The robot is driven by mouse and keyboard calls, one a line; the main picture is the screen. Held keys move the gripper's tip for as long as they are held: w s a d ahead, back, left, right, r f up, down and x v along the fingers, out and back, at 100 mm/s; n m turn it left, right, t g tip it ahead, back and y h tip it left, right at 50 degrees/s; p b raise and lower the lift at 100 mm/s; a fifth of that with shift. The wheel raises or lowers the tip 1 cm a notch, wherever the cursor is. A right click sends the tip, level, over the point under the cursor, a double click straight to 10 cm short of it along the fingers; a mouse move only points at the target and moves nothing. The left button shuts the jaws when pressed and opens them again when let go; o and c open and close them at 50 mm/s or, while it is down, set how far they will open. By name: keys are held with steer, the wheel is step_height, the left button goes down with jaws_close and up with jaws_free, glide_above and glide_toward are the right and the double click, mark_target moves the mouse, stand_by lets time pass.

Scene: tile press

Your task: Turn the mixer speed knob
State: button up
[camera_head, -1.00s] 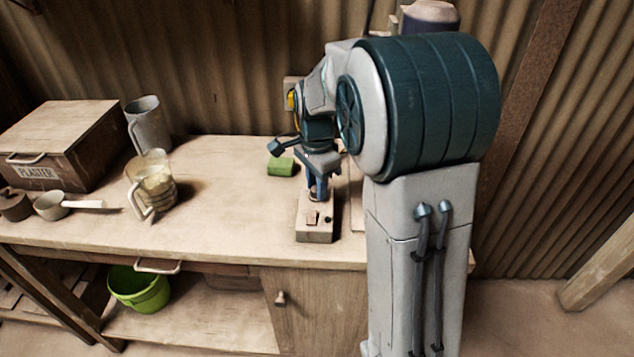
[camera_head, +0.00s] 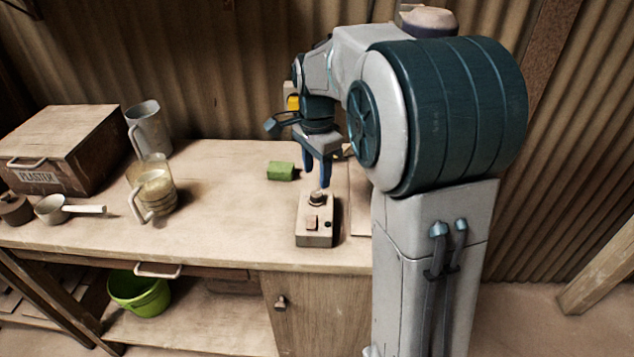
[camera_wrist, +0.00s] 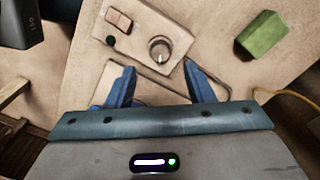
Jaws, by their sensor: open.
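The mixer speed knob (camera_head: 317,198) is a dark round knob on top of a beige control box (camera_head: 313,238) on the workbench. In the wrist view the knob (camera_wrist: 160,49) shows as a grey ring with a pale pointer line. The box (camera_wrist: 172,22) also has a reddish-tan rocker switch (camera_wrist: 118,20) and a small dark button. My gripper (camera_head: 317,182) is open and empty, above and just behind the knob, apart from it. In the wrist view its two blue fingers (camera_wrist: 160,75) stand apart, with the knob lying beyond the gap between their tips.
A green block (camera_head: 281,171) lies behind the box to the left. A clear jug (camera_head: 152,185), grey pitcher (camera_head: 150,128), white scoop (camera_head: 55,209) and plaster box (camera_head: 50,165) stand further left. The bench (camera_head: 225,215) is clear between jug and control box.

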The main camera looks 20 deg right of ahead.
mark_target(317, 193)
step_height(317, 193, up, 8)
steer(key=shift+p, duration=0.3)
steer(key=shift+r, duration=0.1)
steer(key=s+f+n+t+p, duration=0.1)
steer(key=s+f+n, duration=0.1)
steer(key=s+n, duration=0.5)
steer(key=s+f+n+t+p, duration=0.1)
steer(key=s+f+n+p, duration=0.1)
steer(key=s+n, duration=0.5)
steer(key=s+f, duration=0.1)
steer(key=s, duration=0.5)
steer(key=shift+s+a+f+t+p, duration=0.15)
steer(key=shift+s+f+t+p, duration=0.15)
steer(key=shift+t, duration=0.1)
